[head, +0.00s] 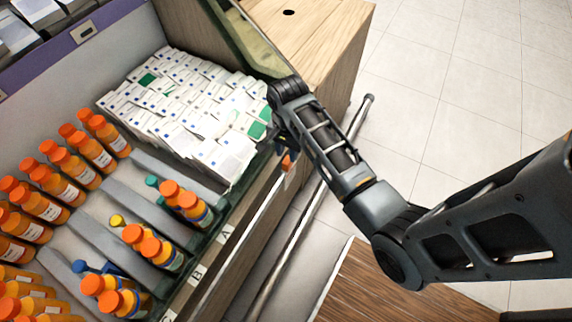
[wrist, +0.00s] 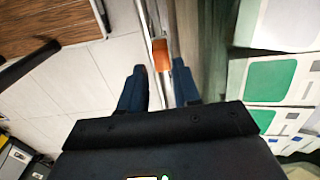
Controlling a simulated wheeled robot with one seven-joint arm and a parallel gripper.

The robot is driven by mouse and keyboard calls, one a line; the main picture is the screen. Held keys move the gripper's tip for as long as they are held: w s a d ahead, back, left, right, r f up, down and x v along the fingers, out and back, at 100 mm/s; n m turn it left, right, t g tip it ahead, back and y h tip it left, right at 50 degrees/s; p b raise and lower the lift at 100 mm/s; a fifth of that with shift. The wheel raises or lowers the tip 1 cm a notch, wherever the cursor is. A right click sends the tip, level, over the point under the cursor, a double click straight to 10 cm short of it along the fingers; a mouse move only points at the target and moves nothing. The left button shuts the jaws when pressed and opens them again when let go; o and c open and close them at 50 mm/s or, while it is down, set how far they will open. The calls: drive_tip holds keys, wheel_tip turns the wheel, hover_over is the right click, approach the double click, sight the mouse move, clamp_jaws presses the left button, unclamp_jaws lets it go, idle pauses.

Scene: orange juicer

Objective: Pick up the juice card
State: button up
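A small orange piece (head: 288,161), which may be the juice card, sits at the cabinet's front edge, right of the bin of white packs. It also shows in the wrist view (wrist: 160,55), just beyond and between my fingertips. My gripper (head: 284,143) is close to it in the head view, partly hidden by my own arm. In the wrist view my gripper (wrist: 158,75) has its two dark blue fingers apart, with nothing held between them. I cannot tell the exact gap between the fingertips and the orange piece.
White packs with green and blue marks (head: 190,105) fill the bin beside my gripper. Orange-capped bottles (head: 68,165) stand in lanes to the left. A metal rail (head: 300,235) runs along the cabinet front. A wooden box (head: 315,35) stands behind. Tiled floor is open at right.

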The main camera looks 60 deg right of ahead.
sight(287, 160)
drive_tip(key=f, duration=0.7)
drive_tip(key=shift+d+f, duration=0.25)
clamp_jaws()
